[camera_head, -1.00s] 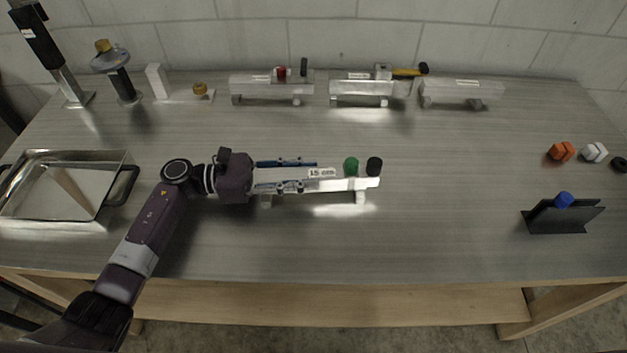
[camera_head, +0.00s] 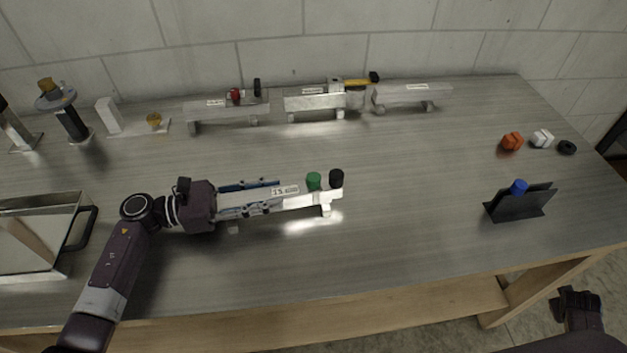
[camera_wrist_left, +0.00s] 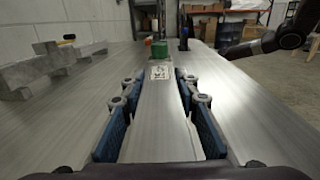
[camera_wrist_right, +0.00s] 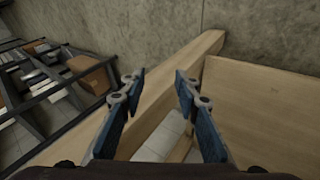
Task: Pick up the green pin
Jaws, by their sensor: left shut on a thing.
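The green pin (camera_head: 314,180) stands upright at the right end of an aluminium trailer (camera_head: 300,201), beside a black pin (camera_head: 336,177). My left gripper (camera_head: 262,196) is shut on the trailer's bar, its fingers along both sides, to the left of the green pin and apart from it. In the left wrist view the bar (camera_wrist_left: 160,118) lies between the blue fingers, with the green pin (camera_wrist_left: 159,52) at its far end. My right gripper (camera_wrist_right: 158,90) is open and empty, over the floor side of the table; its arm shows at the lower right of the head view.
Several more trailers (camera_head: 412,94) stand along the back. A black stand with a blue pin (camera_head: 519,187) is at the right, near orange (camera_head: 512,141) and white (camera_head: 543,138) pieces. The table's middle right is clear.

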